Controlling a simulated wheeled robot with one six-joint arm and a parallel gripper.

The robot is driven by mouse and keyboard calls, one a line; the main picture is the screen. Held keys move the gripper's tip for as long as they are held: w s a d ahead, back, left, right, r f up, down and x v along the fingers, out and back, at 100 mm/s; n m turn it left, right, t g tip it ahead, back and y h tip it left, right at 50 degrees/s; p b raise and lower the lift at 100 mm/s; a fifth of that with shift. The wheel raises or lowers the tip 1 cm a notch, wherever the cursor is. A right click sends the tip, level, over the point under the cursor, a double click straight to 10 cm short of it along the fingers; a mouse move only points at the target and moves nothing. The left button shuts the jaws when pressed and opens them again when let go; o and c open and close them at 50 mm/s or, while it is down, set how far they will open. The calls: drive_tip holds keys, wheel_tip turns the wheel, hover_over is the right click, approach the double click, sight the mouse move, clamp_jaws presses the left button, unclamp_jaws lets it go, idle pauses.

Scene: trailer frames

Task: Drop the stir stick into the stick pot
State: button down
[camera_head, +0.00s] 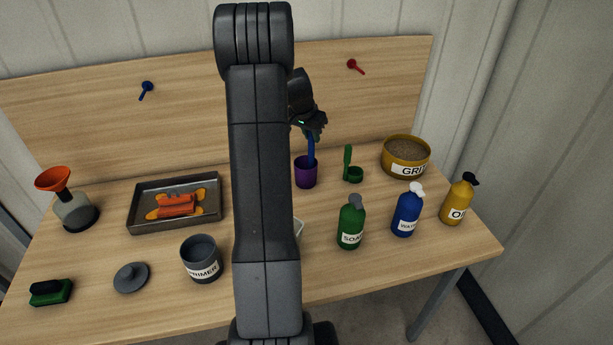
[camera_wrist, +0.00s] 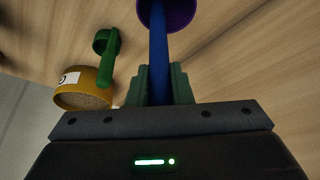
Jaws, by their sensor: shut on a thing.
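The blue stir stick (camera_head: 311,151) stands nearly upright below my gripper (camera_head: 313,130). My gripper is shut on its upper part. The wrist view shows the stick (camera_wrist: 158,62) running out from between the green fingers (camera_wrist: 160,84). The purple stick pot (camera_head: 305,177) stands on the table right of my arm. The stick's lower end is at the pot's mouth and appears to be inside it; how deep it reaches I cannot tell. The pot (camera_wrist: 183,14) is cut off at the top of the wrist view.
A green scoop (camera_head: 354,174) and a GRIT bowl (camera_head: 406,157) stand right of the pot. Green, blue and yellow bottles (camera_head: 351,224) stand in front. A metal tray (camera_head: 134,220), primer pot (camera_head: 201,252) and funnel flask (camera_head: 72,211) are left. My arm hides the table's middle.

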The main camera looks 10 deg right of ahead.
drive_tip(key=c, duration=1.2)
unclamp_jaws()
drive_tip(key=b+v, duration=0.2)
drive_tip(key=v, duration=1.2)
drive_tip(key=shift+f, duration=0.2)
drive_tip(key=w+d+p+x, duration=0.1)
drive_tip(key=p+x, duration=0.3)
drive_tip(key=x, duration=0.6)
drive_tip(key=shift+r, duration=0.15)
